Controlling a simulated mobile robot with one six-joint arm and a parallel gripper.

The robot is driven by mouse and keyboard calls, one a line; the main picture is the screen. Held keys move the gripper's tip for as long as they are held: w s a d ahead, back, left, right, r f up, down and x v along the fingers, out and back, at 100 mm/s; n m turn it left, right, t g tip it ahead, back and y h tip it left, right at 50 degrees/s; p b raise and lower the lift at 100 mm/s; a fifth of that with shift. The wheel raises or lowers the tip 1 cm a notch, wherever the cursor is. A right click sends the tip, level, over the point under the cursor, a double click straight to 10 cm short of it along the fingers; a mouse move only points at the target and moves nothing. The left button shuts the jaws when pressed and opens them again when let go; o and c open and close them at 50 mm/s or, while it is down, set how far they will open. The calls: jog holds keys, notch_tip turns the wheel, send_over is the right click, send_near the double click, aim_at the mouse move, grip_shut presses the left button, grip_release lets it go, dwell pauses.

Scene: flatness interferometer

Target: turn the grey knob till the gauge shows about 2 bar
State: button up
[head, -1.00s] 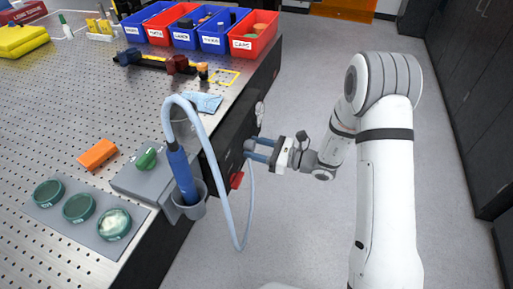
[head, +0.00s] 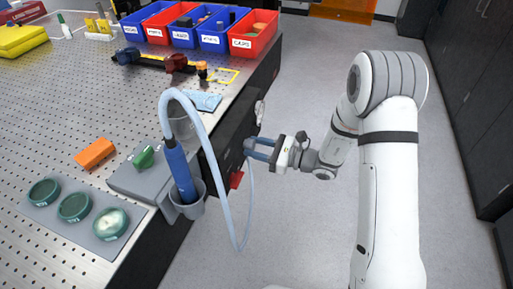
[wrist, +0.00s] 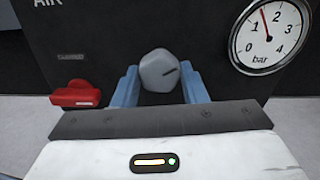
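The grey knob (wrist: 159,71) sits on the dark panel at the bench's side, its dark mark pointing up and right in the wrist view. My gripper (wrist: 160,80) has its two blue fingers on either side of the knob, with narrow gaps showing, so it looks open around it. The gauge (wrist: 270,37) is at the upper right of the wrist view. Its red needle points between 1 and 2 bar, roughly 1.5. In the head view my gripper (head: 254,147) is at the panel, and its fingers largely hide the knob.
A red valve handle (wrist: 76,94) is left of the knob, low on the panel. A pale hose (head: 228,190) loops down close to my gripper from a blue hand tool (head: 181,172) in a grey holder. Floor to the right is clear.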

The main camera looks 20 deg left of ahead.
jog(key=o, duration=0.4)
jog(key=shift+d, duration=0.15)
jog(key=d, duration=0.7)
jog(key=shift+s+d, duration=0.3)
